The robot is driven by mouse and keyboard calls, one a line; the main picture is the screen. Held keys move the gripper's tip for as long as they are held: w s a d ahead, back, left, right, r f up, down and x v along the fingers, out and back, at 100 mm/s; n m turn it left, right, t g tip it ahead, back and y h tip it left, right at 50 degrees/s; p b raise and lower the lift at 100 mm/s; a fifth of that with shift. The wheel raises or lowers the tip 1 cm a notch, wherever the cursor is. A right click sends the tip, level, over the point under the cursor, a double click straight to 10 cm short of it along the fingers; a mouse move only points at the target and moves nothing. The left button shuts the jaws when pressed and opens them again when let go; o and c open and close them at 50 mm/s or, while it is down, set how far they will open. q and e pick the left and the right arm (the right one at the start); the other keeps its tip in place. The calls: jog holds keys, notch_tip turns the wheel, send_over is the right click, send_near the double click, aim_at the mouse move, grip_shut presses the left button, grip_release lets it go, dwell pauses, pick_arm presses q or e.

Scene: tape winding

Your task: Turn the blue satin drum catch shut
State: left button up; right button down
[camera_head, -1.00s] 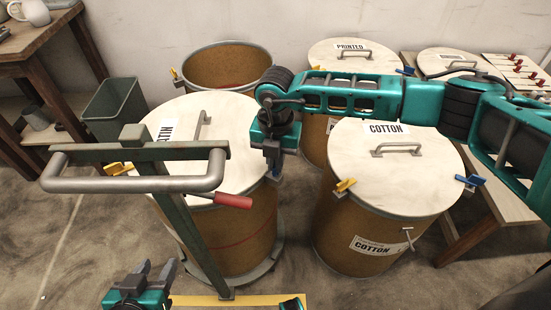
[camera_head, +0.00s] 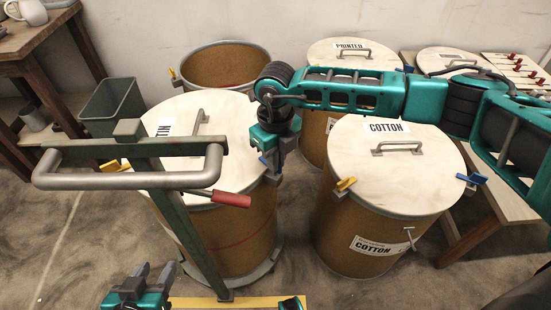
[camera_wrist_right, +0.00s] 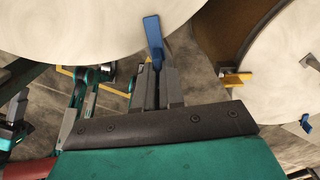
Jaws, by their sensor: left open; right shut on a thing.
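The left drum (camera_head: 255,230) stands on a trolley under a pale lid (camera_head: 215,125); its partly hidden label looks upside down. My right gripper (camera_head: 271,163) reaches down at the right side of this lid's rim. It is shut on a blue catch (camera_head: 263,161), mostly hidden in the head view. In the right wrist view the blue catch (camera_wrist_right: 153,32) stands out from between the closed fingers (camera_wrist_right: 158,85), against the lid edge. A yellow catch (camera_head: 112,166) sits at the lid's left side. My left gripper (camera_head: 148,274) is open and empty, low at the front.
The trolley's grey handle (camera_head: 130,181) and post cross in front of the left drum, with a red grip (camera_head: 231,199) beside them. The COTTON drum (camera_head: 335,225) stands close on the right, with yellow (camera_head: 345,184) and blue (camera_head: 472,179) catches. An open drum (camera_head: 226,65) stands behind.

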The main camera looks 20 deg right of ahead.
jog(key=shift+n+b, duration=0.4)
jog(key=shift+n, duration=1.6)
jog(key=c, duration=1.2)
grip_release()
jog(key=shift+c, duration=0.2)
jog(key=shift+r, duration=0.1)
notch_tip(320, 180, up, 13)
jog(key=p, duration=0.2)
